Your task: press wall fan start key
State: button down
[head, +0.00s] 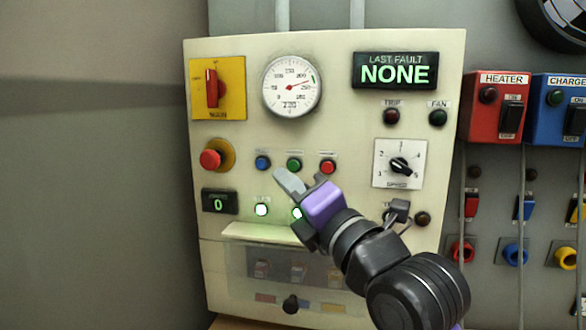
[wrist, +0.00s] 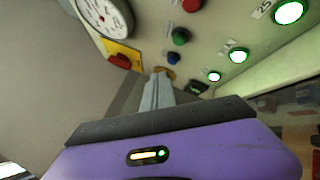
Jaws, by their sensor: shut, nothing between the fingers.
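A cream control panel (head: 340,135) has a row of three small buttons: blue (head: 262,163), green (head: 294,165) and red (head: 328,167). Their labels are too small to read, so I cannot confirm which is the start key. The row also shows in the wrist view as the blue button (wrist: 173,58), green button (wrist: 181,36) and red button (wrist: 192,5). My gripper (head: 286,180) is shut and empty, its tip just below the blue and green buttons in the head view. It also shows in the wrist view (wrist: 158,88). I cannot tell whether it touches the panel.
A red mushroom button (head: 210,159) and yellow-backed main switch (head: 211,88) sit left. The gauge (head: 291,86) and speed knob (head: 400,165) are above and right. The fan lamp (head: 438,117) is dark; the fault display (head: 395,72) reads NONE. Lit white lamps (head: 261,210) lie below.

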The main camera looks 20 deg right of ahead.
jog(key=shift+w+d+b, duration=0.2)
jog(key=shift+w+d, duration=0.5)
jog(key=shift+w, duration=0.25)
jog(key=shift+w+d+b, duration=0.2)
jog(key=shift+w+d, duration=0.45)
jog(key=shift+w, duration=0.25)
jog(key=shift+w, duration=0.1)
dwell(0.6)
jog(key=shift+w+d, duration=0.25)
jog(key=shift+w+d+b, duration=0.25)
jog(key=shift+w+b, duration=0.1)
jog(key=shift+b, duration=0.1)
dwell(0.8)
jog(key=shift+s, duration=0.1)
jog(key=shift+s+a, duration=0.5)
jog(key=shift+s, duration=0.1)
dwell(0.3)
jog(key=shift+s+a, duration=0.75)
jog(key=shift+s, duration=0.25)
jog(key=shift+s+a, duration=0.7)
jog(key=shift+s, duration=0.3)
